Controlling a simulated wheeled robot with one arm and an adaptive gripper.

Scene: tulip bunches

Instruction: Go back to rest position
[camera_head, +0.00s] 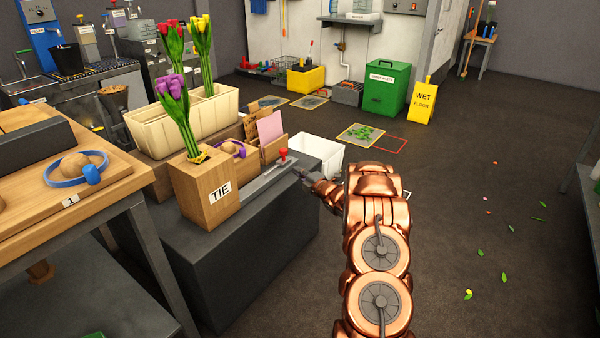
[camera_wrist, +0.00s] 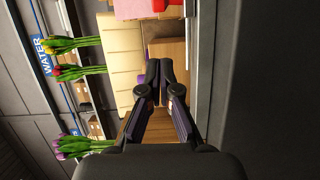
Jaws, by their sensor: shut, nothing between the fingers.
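My copper arm reaches forward over the right end of the dark grey bench in the head view. A wooden block marked TIE (camera_head: 205,195) holds a purple tulip bunch (camera_head: 173,90); the purple flowers also show in the wrist view (camera_wrist: 70,147). Red tulips (camera_head: 172,35) and yellow tulips (camera_head: 200,35) stand in the cream divided planter (camera_head: 180,122).
A wooden table (camera_head: 90,205) with a blue-ringed stand is at the left. A white bin (camera_head: 318,157) stands just beyond the bench. A green bin (camera_head: 386,88) and a yellow wet floor sign (camera_head: 423,102) are farther back. The floor at right is open, with scattered leaves.

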